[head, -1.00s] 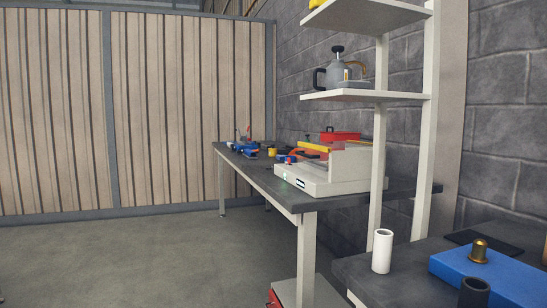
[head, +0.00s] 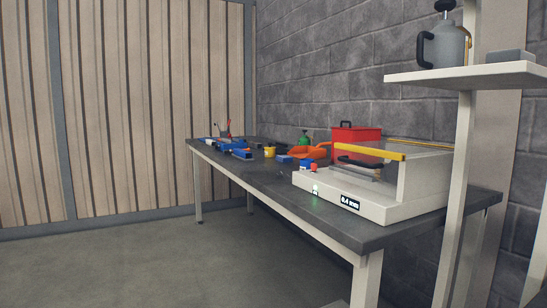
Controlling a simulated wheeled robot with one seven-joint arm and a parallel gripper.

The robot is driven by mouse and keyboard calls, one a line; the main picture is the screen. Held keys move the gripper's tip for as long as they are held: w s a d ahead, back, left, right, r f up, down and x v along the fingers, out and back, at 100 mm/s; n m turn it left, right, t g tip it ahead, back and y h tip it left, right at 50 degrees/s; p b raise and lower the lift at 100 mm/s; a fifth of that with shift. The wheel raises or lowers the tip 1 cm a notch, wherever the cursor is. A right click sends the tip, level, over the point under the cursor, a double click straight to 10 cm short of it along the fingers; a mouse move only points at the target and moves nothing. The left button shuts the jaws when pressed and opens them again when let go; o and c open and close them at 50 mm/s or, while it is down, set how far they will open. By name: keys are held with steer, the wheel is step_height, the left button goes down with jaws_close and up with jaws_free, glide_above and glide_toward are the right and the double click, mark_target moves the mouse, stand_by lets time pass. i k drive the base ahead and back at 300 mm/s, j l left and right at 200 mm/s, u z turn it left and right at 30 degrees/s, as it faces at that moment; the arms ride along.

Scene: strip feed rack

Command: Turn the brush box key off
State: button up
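A cream-white machine (head: 385,208) stands on the near end of a dark bench, with a raised clear cover edged in yellow and a dark handle. Its front has a small display (head: 350,202) reading about 0.4 mm and a green-lit spot (head: 315,190). A small red knob-like part (head: 314,168) shows at its left end. I cannot make out a key or its position, and cannot tell whether this machine is the brush box. My gripper is not in view.
The dark bench (head: 270,188) runs along the grey block wall. A red toolbox (head: 357,139), orange scoop (head: 308,152), yellow pot (head: 269,151) and blue tools (head: 240,153) stand on it. A white shelf (head: 470,76) with a grey can (head: 446,46) is at right. The floor at left is clear.

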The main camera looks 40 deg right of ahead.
mark_target(313, 166)
steer(key=i+j+z, duration=0.1)
steer(key=i+z, duration=0.3)
steer(key=i+j+z, duration=0.4)
steer(key=i, duration=0.2)
steer(key=l, duration=0.1)
